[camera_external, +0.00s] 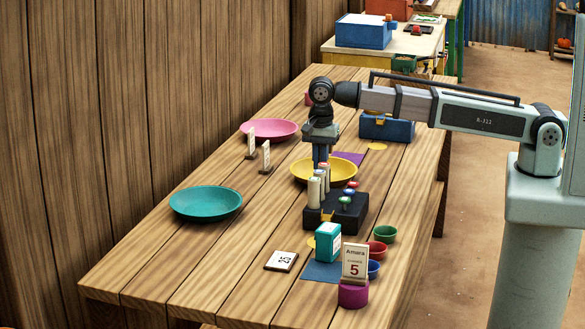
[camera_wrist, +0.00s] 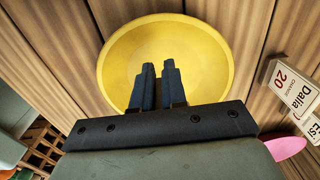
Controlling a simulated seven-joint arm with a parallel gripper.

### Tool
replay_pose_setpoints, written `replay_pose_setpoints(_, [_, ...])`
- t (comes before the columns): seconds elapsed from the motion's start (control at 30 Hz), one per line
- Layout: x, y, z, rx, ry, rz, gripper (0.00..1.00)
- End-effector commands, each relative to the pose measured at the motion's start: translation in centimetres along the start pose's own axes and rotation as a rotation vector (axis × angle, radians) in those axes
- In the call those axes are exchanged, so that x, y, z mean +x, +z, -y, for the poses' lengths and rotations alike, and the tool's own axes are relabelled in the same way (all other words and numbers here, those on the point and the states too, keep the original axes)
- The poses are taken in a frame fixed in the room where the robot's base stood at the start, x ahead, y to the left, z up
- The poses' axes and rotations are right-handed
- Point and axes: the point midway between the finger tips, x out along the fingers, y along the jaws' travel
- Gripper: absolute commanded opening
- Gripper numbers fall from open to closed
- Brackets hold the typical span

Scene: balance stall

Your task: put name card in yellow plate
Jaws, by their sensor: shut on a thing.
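The yellow plate (camera_external: 300,176) lies on the wooden table and shows round and whole-rimmed in the wrist view (camera_wrist: 115,70). My gripper (camera_wrist: 158,66) is above it, pointing down, with its fingers close together. It also shows in the external view (camera_external: 320,160). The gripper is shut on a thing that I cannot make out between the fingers. Two name cards (camera_external: 265,157) (camera_external: 251,142) stand left of the plate; the wrist view shows a Dalia card (camera_wrist: 290,88) and an Esi card (camera_wrist: 314,127). An Amara card (camera_external: 355,262) stands on a magenta block near the front.
A black box (camera_external: 350,215) with coloured knobs and pale cylinders stands just in front of the yellow plate. A pink plate (camera_external: 270,128) and a teal plate (camera_external: 205,202) lie to the left. A blue box (camera_external: 387,129) stands behind right. A flat card (camera_external: 281,261) lies front left.

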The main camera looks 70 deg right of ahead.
Motion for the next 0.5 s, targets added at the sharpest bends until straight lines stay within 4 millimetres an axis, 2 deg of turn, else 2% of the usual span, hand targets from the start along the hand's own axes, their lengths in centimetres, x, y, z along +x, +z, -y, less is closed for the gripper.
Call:
replay_pose_setpoints(0.3, [2.9,0.0,0.0,0.0,0.001,0.0,0.0])
replay_pose_setpoints(0.5, [3.8,0.0,0.0,0.0,0.001,0.0,0.0])
